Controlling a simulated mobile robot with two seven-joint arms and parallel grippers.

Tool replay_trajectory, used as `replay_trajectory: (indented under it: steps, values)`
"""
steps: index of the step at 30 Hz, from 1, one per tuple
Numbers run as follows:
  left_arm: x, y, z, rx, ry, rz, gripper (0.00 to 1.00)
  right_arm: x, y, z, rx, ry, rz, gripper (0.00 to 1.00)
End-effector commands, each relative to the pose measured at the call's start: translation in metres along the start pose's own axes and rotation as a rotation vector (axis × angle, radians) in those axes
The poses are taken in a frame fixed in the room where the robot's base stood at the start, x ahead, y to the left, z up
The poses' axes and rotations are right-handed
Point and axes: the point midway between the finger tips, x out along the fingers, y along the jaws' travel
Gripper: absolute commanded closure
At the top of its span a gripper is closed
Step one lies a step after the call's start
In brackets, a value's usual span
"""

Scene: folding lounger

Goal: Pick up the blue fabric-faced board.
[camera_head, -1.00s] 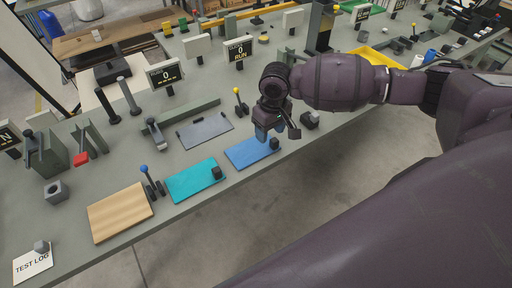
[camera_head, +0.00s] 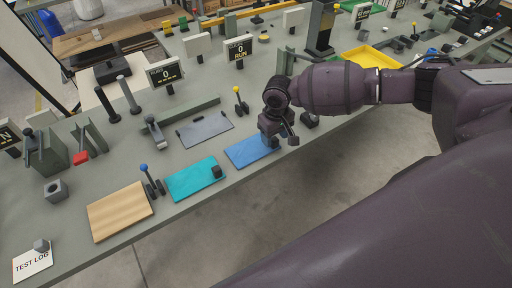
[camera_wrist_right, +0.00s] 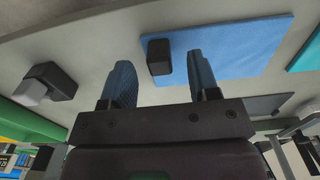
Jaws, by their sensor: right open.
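The blue fabric-faced board (camera_head: 246,152) lies flat on the grey bench near its front edge, right of a teal board. It also shows in the wrist view (camera_wrist_right: 235,45), with a small black block (camera_wrist_right: 159,57) at its near left edge. My right gripper (camera_head: 272,144) is over the board's right end in the head view and hides the block there. In the wrist view my right gripper (camera_wrist_right: 160,80) is open, its two blue fingers apart, with the block seen between and beyond them. I cannot tell whether they touch it. My left gripper is not in view.
The teal board (camera_head: 195,179) with a dark block and a wooden board (camera_head: 121,212) lie to the left. A grey plate (camera_head: 205,129) lies behind. A dark block (camera_head: 309,119) stands right of my gripper, and a yellow-knobbed lever (camera_head: 240,101) stands behind the board.

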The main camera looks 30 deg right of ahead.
Motion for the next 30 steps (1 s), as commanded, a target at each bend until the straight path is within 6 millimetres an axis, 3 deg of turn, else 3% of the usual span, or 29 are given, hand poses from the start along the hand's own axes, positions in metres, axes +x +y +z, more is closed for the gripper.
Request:
replay_trajectory:
  steps: [6, 14, 25, 30]
  values:
    - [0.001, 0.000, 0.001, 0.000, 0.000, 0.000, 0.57, 0.023, 0.000, 0.000, 0.000, -0.001, 0.000, 0.45]
    - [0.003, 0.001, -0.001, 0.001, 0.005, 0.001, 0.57, 0.025, 0.000, 0.000, 0.000, 0.000, 0.000, 0.45]
    - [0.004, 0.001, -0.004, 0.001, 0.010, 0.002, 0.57, 0.025, 0.000, 0.000, 0.000, 0.000, 0.000, 0.98]
    - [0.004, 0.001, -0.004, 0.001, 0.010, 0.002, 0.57, 0.025, 0.000, 0.000, 0.000, 0.000, 0.000, 0.99]
